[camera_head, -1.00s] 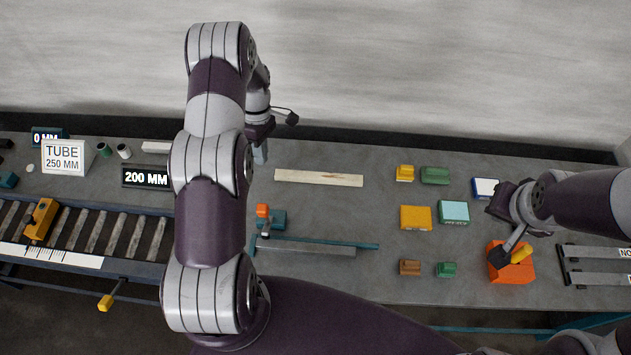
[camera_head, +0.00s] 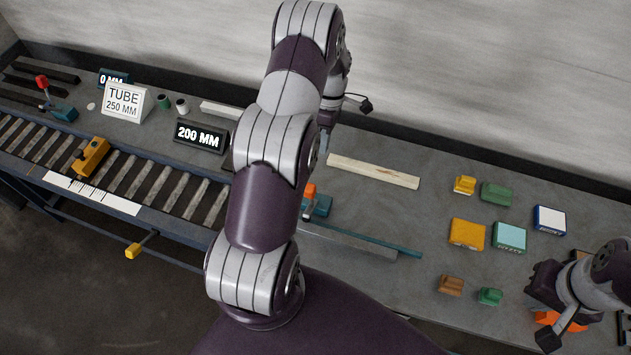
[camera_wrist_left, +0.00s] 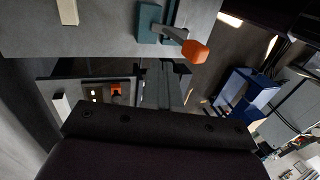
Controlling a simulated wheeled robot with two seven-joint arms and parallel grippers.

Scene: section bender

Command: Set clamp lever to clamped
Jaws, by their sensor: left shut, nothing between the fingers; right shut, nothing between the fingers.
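Two levers on teal bases show, and I cannot tell which is the clamp lever. One has an orange knob (camera_head: 310,190) on a teal block (camera_head: 323,206), just right of my left arm. Its orange knob (camera_wrist_left: 195,51) and teal block (camera_wrist_left: 148,24) also show in the left wrist view, with the lever tilted to the side. The other has a red knob (camera_head: 41,81) on a teal base (camera_head: 65,113) at the far left. My left gripper (camera_head: 324,143) is shut and empty, beyond the orange-knobbed lever. My right gripper (camera_head: 532,300) is shut and empty, near an orange block (camera_head: 550,319).
A roller conveyor (camera_head: 171,192) with a yellow stop (camera_head: 91,157) runs along the left. A wooden strip (camera_head: 373,171) lies behind a long flat bar (camera_head: 350,241). Several coloured blocks stand right, including a yellow one (camera_head: 467,234). A 200 MM sign (camera_head: 201,136) stands behind the conveyor.

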